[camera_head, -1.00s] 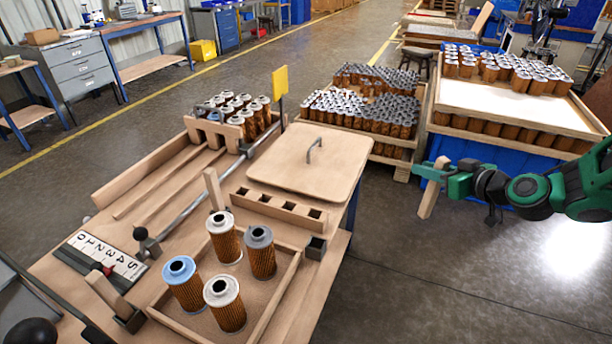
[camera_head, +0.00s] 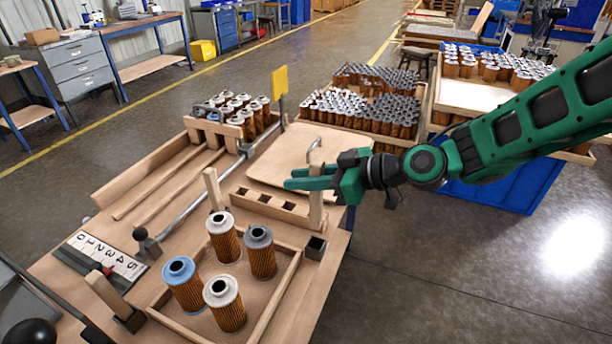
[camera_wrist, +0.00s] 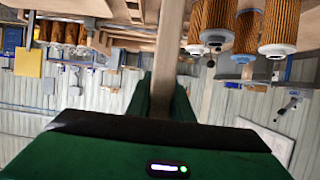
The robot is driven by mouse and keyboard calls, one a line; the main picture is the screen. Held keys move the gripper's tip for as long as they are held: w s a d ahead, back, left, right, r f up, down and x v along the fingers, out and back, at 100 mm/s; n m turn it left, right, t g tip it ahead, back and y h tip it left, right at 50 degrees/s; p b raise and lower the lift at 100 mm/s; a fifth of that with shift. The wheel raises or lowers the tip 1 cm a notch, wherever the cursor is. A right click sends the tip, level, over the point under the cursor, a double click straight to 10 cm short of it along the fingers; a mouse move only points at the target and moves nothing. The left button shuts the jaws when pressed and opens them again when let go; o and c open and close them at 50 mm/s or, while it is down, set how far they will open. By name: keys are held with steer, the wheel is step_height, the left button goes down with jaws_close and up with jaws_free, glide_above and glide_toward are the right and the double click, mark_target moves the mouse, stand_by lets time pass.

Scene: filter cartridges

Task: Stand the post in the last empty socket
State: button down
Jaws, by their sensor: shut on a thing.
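My gripper (camera_head: 312,183) is shut on the upper part of a pale wooden post (camera_head: 316,212). The post hangs about upright in front of the right end of the slotted wooden rack (camera_head: 272,207); I cannot tell whether it touches the rack. Just below its lower end in the head view is a black square socket (camera_head: 316,247), empty, at the tray's right corner. The wrist view shows the post (camera_wrist: 169,60) between my fingers (camera_wrist: 165,100). Another post (camera_head: 213,189) stands behind the tray, and a third (camera_head: 107,295) sits in a black socket (camera_head: 130,321) at front left.
Several filter cartridges (camera_head: 222,250) stand in the wooden tray (camera_head: 275,310) beside the empty socket. A wooden lid with a handle (camera_head: 265,165) lies behind the rack. A yellow flag (camera_head: 280,80) rises at the back.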

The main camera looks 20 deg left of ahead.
steer(key=shift+f, duration=2.65)
steer(key=shift+d+f, duration=0.1)
steer(key=shift+f, duration=2.65)
steer(key=c, duration=1.5)
jaws_free()
steer(key=shift+d, duration=0.1)
steer(key=v, duration=1)
steer(key=shift+d, duration=0.3)
